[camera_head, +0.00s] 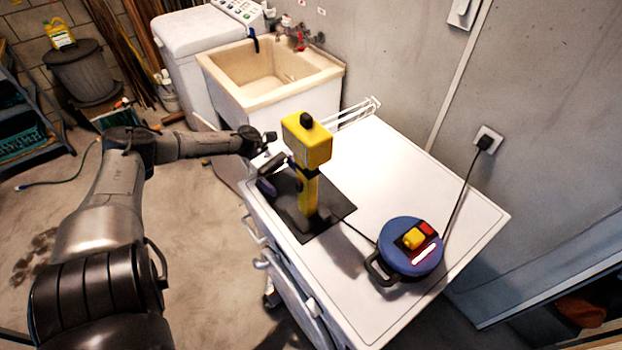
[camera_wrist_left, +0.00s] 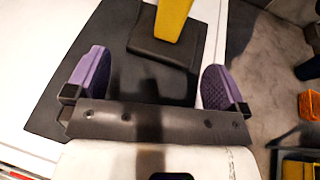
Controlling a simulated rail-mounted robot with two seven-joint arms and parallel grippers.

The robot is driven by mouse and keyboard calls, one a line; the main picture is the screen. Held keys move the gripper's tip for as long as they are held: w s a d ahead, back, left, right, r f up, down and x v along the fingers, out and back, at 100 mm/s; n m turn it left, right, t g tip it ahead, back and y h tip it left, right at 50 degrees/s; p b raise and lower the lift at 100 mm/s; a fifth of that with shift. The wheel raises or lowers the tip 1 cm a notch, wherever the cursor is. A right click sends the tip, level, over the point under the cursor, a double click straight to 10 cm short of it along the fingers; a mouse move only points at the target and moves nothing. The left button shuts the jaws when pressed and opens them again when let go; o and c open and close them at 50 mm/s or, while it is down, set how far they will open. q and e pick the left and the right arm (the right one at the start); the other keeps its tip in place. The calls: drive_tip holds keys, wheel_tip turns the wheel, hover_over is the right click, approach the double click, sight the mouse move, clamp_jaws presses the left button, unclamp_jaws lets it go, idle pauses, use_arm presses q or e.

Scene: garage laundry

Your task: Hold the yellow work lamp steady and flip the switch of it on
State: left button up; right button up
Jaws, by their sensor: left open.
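The yellow work lamp (camera_head: 308,153) stands upright on a dark mat (camera_head: 331,211) on the white worktop. It has a boxy head with a black knob on top, a dark collar and a yellow post. The left wrist view shows the lower post (camera_wrist_left: 173,18) and its black base (camera_wrist_left: 165,46). My left gripper (camera_head: 275,174) is just left of the lamp, low beside the post. Its purple-padded fingers are spread, with nothing between them in the left wrist view (camera_wrist_left: 154,84). The post is beyond the fingertips. I cannot make out the switch for certain. My right gripper is out of view.
A blue cable reel (camera_head: 398,259) with a yellow plug and a lit strip sits at the worktop's right; its cable runs to a wall socket (camera_head: 487,139). A wire rack (camera_head: 352,113) is behind the lamp, near the sink (camera_head: 228,75).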

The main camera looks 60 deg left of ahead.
sight(303, 203)
use_arm(q)
drive_tip(key=shift+s+d+f+g, duration=0.15)
drive_tip(key=shift+s+g, duration=0.2)
drive_tip(key=shift+g, duration=0.05)
drive_tip(key=shift+d+b, duration=0.3)
drive_tip(key=b+x, duration=0.2)
drive_tip(key=x, duration=0.5)
drive_tip(key=shift+w+d, duration=0.1)
drive_tip(key=shift+d, duration=0.25)
drive_tip(key=shift+w+d+f, duration=0.15)
drive_tip(key=shift+d, duration=0.15)
